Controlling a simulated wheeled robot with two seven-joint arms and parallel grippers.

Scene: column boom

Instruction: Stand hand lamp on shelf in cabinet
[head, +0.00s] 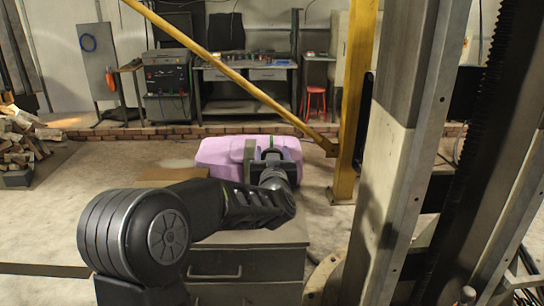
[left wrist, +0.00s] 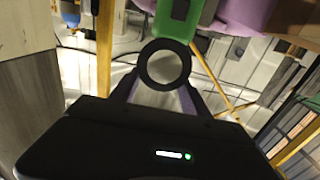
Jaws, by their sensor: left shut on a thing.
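My left gripper (head: 272,158) is held out in front of a large lilac rounded body (head: 220,151) in the head view. In the left wrist view its fingers (left wrist: 158,95) close in on a dark ring (left wrist: 165,65) below a bright green part (left wrist: 180,25). I take the ring and green part to be the hand lamp, gripped at its ring. Most of the lamp is cut off by the picture edge. The lilac body also shows in the wrist view (left wrist: 235,14) behind the green part. I cannot make out a cabinet shelf. My right gripper is not in view.
A grey drawer unit (head: 240,265) stands below my left arm. A yellow post (head: 356,90) and a slanting yellow bar (head: 225,70) stand beyond. A thick grey column (head: 400,150) blocks the right. Open floor (head: 110,190) lies left; a workbench (head: 243,77) stands at the back.

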